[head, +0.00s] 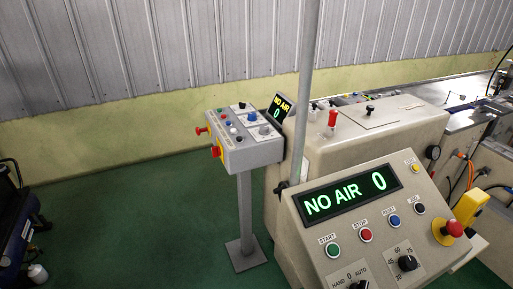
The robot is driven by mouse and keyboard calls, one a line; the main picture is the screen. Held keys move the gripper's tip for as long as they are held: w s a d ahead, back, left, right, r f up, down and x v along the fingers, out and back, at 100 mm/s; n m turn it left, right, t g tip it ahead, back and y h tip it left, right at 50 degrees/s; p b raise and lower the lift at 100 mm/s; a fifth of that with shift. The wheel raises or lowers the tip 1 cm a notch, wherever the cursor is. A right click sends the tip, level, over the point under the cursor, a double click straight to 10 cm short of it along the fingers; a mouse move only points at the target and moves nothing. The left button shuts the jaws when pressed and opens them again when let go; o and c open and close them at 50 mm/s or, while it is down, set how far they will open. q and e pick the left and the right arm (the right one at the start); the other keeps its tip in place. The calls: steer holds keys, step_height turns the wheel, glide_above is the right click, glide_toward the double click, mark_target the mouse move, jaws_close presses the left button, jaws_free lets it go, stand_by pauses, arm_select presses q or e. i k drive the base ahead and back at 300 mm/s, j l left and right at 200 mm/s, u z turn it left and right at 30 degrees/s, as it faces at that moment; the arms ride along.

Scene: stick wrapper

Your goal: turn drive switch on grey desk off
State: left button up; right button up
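The grey desk (247,153) is a small sloped control box on a grey post, left of the centre. Its top carries several small coloured buttons and dark or grey knobs, including a grey knob (264,130) on a white plate near the lower right. Labels are too small to read, so I cannot tell which control is the drive switch or how it is set. Neither of my grippers is in view.
A large beige machine (372,137) stands right of the desk. Its front panel (340,236) shows "NO AIR 0". A grey vertical pole (307,80) rises between them. A dark blue object (18,240) stands at the left edge. Green floor (140,215) is clear left of the desk.

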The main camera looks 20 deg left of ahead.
mark_target(216, 152)
steer(key=i+j+z, duration=0.15)
steer(key=j+z, duration=1)
steer(key=j, duration=0.2)
steer(key=i, duration=0.05)
